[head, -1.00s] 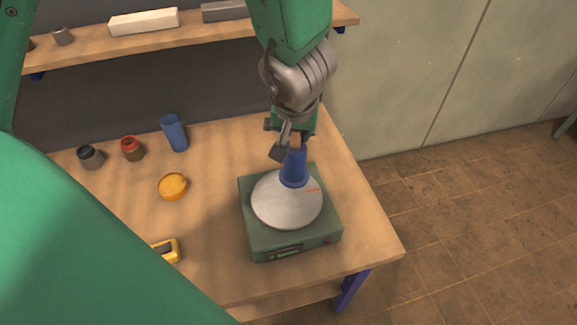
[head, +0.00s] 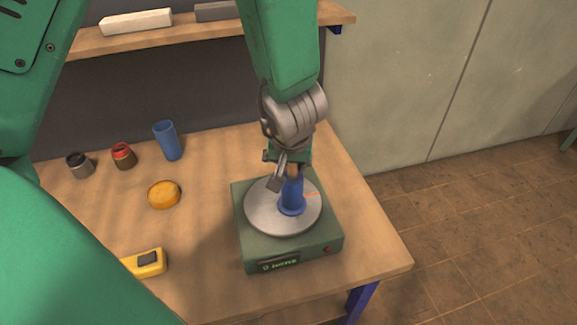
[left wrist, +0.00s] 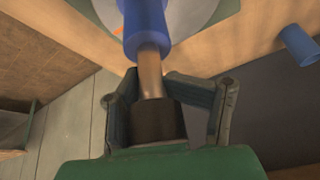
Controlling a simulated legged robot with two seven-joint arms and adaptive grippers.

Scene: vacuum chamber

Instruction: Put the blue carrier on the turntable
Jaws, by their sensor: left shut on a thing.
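The blue carrier (head: 292,191) is upright, with a wide round foot and a brownish stem at its top. It is over the right part of the turntable's grey disc (head: 262,217). I cannot tell whether its foot touches the disc. My left gripper (head: 288,171) is above the carrier and shut on its upper end. In the left wrist view the gripper (left wrist: 158,85) is around the brown stem, and the carrier's blue body (left wrist: 146,28) points toward the disc (left wrist: 188,12). My right gripper is not in view.
On the table (head: 205,245), left of the turntable, are a blue cup (head: 166,141), a red-topped jar (head: 123,156), a dark jar (head: 79,165), an orange round dish (head: 163,194) and a yellow meter (head: 147,262). A shelf (head: 200,31) runs behind. Bare floor lies right.

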